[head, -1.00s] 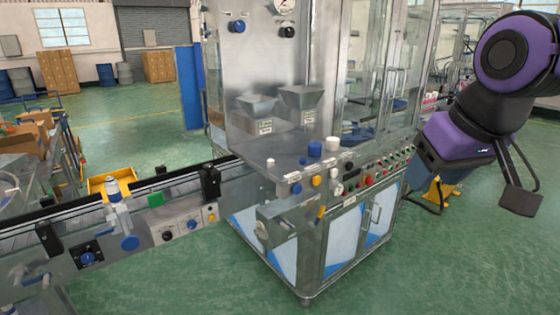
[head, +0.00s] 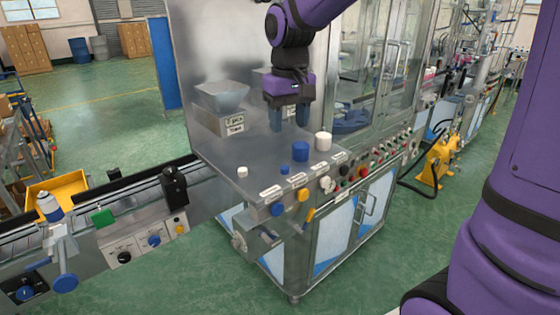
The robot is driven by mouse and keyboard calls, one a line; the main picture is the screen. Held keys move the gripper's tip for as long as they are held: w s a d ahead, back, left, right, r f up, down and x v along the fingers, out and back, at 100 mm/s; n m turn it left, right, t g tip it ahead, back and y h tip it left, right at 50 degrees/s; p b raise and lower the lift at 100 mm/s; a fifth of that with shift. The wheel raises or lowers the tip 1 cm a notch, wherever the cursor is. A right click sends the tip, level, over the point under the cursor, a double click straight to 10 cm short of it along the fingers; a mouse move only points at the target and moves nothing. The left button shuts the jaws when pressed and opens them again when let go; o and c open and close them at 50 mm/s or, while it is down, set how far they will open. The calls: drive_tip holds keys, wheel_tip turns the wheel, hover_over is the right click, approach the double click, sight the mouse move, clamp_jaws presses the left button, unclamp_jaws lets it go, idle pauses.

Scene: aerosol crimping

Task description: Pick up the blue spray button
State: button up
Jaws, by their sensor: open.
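My gripper (head: 289,123) points down above the shelf, behind and above the small blue button in the picture. Its two fingers are apart, with nothing seen between them. The gap between the fingertips and the shelf is hard to judge.
A white cylinder (head: 323,141) stands right of the larger blue one, and a small white piece (head: 242,172) stands to the left. Control knobs line the front edge.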

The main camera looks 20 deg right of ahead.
sight(285, 167)
drive_tip(key=f, duration=1.1)
drive_tip(key=shift+w+a, duration=0.15)
drive_tip(key=shift+a, duration=0.15)
drive_tip(key=shift+r, duration=0.1)
clamp_jaws()
